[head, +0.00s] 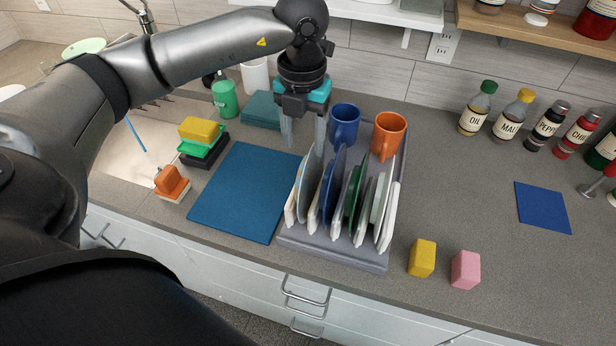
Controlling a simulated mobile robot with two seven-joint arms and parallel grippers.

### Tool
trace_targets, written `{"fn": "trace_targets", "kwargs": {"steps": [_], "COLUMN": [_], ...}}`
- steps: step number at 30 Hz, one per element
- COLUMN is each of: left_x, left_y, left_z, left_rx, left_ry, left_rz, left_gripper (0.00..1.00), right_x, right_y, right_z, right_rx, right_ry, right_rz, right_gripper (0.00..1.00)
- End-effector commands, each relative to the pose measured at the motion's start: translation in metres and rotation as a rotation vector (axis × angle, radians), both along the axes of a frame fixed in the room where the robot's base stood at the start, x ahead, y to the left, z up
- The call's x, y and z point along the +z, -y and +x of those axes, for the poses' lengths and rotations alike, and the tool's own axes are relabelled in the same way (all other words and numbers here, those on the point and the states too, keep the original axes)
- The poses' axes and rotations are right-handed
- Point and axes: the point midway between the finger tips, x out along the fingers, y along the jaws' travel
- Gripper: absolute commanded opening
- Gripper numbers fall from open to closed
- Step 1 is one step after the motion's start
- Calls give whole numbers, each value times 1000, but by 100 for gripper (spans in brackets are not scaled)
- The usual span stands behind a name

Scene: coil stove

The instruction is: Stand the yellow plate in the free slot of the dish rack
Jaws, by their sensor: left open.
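The grey dish rack (330,248) stands on the counter with several plates upright between white dividers. A grey-blue plate (306,187) stands at its left, then a dark blue plate (333,185), a green plate (353,195) and a pale plate (381,195). I cannot make out a yellow plate, and I cannot tell which slot is free. My left gripper (304,143) points down at the rack's back left, fingers apart, with nothing visible between them. It is close to the grey-blue plate's far edge; contact is unclear. My right gripper is not in view.
A flat blue mat (246,192) lies left. Yellow (421,258) and pink (465,270) blocks stand front right. Bottles line the back right. A pale green round item (84,47) is beyond the sink.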

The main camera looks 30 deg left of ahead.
Motion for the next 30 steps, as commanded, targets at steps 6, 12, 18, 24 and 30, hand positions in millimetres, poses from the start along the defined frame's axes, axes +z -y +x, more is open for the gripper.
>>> {"fn": "trace_targets", "kwargs": {"steps": [6,12,18,24,30], "left_x": [-20,-42,-68,-73,-72], "left_y": [0,4,4,4,4], "left_z": [0,0,2,2,2], "left_rx": [-1,-2,0,-2,-1], "left_ry": [-1,-6,0,1,1], "left_rz": [-1,-2,-3,-4,-4], "left_gripper": [60,60,60,60,46], "right_x": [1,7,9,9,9], "right_y": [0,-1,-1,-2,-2], "right_z": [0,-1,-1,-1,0], "right_rx": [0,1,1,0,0], "right_ry": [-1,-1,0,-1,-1], "right_rz": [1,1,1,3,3], "right_gripper": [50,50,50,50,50]}}
